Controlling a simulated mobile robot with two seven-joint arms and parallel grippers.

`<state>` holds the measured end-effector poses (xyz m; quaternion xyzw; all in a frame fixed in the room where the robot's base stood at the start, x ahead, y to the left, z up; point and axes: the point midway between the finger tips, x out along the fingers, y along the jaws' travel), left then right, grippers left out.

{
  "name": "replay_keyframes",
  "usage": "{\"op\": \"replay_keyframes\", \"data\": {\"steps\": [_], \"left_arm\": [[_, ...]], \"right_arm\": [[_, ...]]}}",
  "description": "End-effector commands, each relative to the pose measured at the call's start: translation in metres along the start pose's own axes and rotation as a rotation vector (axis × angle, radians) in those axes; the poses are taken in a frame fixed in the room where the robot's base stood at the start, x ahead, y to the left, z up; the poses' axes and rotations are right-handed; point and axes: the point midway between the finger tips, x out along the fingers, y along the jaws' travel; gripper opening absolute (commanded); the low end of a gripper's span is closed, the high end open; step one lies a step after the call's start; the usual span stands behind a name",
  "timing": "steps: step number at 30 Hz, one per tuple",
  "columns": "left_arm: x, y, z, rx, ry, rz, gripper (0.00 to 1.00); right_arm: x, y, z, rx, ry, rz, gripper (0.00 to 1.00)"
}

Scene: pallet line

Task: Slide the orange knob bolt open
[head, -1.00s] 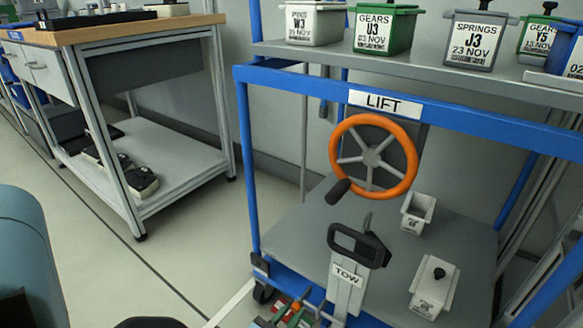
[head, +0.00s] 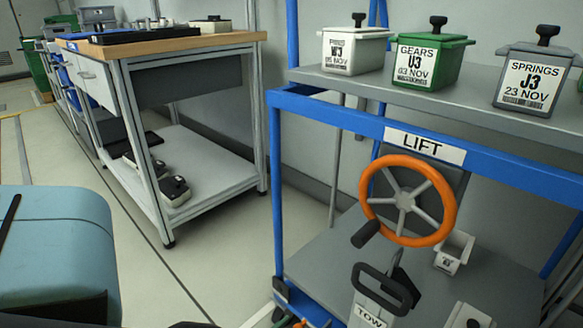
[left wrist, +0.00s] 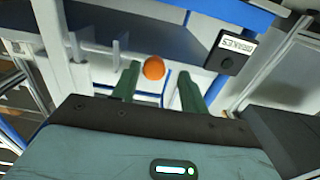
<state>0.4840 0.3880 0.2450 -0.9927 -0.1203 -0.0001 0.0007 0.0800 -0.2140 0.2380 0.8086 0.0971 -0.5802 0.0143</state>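The orange knob (left wrist: 154,68) shows in the left wrist view as a small round ball, in line with the gap between my left gripper's two green fingers (left wrist: 160,88). The fingers are apart and I see nothing clasped between them. How deep the knob sits relative to the fingertips, and whether they touch it, I cannot tell. The bolt's rod and its position cannot be made out. In the head view the knob and my left gripper's fingers are not visible; only my teal arm (head: 55,245) shows at left. My right gripper is not in view.
A blue cart has an orange handwheel (head: 408,200) under a LIFT sign (head: 424,146) and a black TOW handle (head: 385,288). Labelled bins, including the green bin (head: 428,62), stand on its upper shelf. A workbench (head: 170,42) stands behind left. A black labelled box (left wrist: 230,52) is right of the knob.

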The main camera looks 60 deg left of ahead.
Motion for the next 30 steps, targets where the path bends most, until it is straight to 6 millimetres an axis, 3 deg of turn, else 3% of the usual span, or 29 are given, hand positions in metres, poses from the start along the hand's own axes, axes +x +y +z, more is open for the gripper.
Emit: {"op": "replay_keyframes", "data": {"steps": [11, 24, 30], "left_arm": [[-0.005, 0.003, 0.0, -0.002, -0.002, 0.004, 0.46], [-0.068, 0.001, 0.0, 0.0, -0.003, 0.002, 0.46], [-0.079, 0.001, 0.0, 0.0, -0.002, 0.002, 0.46]], "right_arm": [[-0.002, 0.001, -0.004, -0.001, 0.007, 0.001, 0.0], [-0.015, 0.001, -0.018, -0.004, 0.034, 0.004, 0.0], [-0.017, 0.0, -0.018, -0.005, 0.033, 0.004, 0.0]]}}
